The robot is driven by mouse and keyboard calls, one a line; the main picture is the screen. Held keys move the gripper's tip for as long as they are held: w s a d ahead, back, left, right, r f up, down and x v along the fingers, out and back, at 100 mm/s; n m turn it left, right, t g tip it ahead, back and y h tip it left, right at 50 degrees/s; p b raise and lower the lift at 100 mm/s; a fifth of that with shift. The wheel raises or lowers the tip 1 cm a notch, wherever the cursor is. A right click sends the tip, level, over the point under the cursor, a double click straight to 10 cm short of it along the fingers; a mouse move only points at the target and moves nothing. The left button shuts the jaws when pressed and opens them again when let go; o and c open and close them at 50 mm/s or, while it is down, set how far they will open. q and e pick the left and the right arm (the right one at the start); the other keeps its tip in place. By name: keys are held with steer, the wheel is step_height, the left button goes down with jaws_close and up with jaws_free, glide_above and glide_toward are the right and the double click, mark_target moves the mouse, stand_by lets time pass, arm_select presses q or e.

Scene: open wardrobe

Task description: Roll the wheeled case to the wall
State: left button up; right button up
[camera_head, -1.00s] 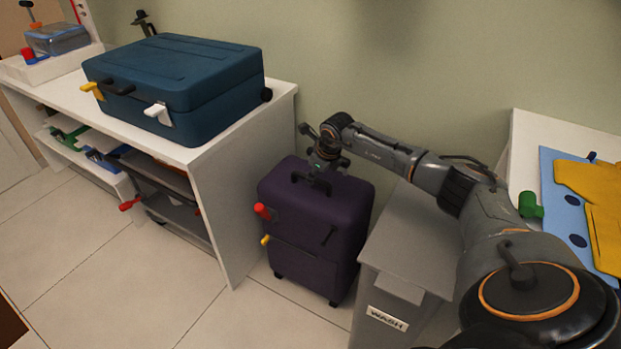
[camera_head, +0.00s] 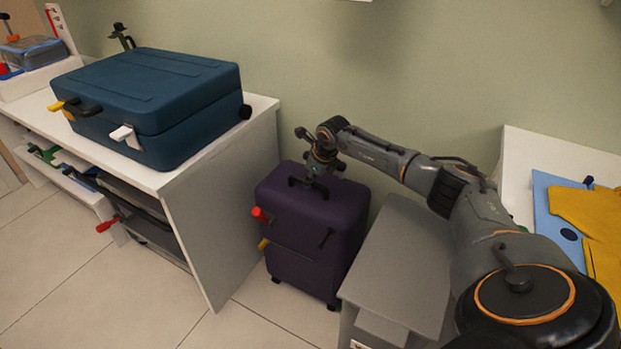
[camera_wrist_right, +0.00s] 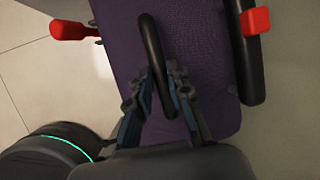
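The dark purple wheeled case (camera_head: 318,225) stands upright on small wheels on the tiled floor. It is between the white shelf unit and a grey bin, in front of the green wall (camera_head: 420,90). Its far side is hidden, so I cannot tell how close it is to the wall. My right gripper (camera_head: 312,178) is at the black top handle (camera_wrist_right: 152,45) of the case. In the wrist view, the fingers (camera_wrist_right: 162,80) lie close against both sides of the handle. My left gripper is not in view.
The white shelf unit (camera_head: 235,215) stands left of the case, with a teal suitcase (camera_head: 150,95) on top. The grey lidded bin (camera_head: 395,265) is close on the right. A white table (camera_head: 517,165) with folded cloth stands farther right. Clear tiles (camera_head: 265,325) lie in front.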

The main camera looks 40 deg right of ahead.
steer(key=o, duration=0.4)
steer(key=shift+w+d, duration=0.1)
steer(key=shift+d, duration=0.2)
steer(key=shift+o, duration=0.2)
steer(key=v, duration=1.2)
steer(key=shift+a, duration=0.15)
